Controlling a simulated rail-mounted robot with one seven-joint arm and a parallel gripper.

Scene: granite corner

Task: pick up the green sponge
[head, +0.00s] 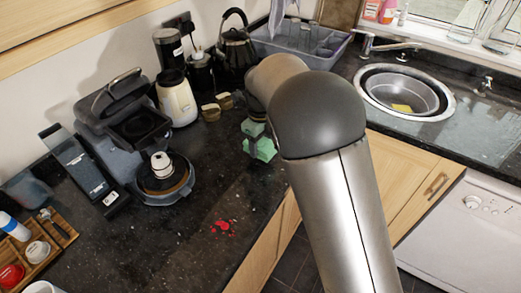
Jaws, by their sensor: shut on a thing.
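The green sponge (264,150) shows in the head view near the middle, just left of my arm, over the dark granite counter. A second green patch shows a little above and left of it, with a dark finger part between the two. My gripper (256,139) is shut on the sponge. My own arm hides much of the gripper and the area behind it. I cannot tell whether the sponge touches the counter.
A kettle (237,50), a cream jug (177,98) and a dark appliance (118,110) stand to the left. A grey dish rack (300,42) is behind. A round sink (440,106) is at right. Red spots (222,227) mark the bare front counter.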

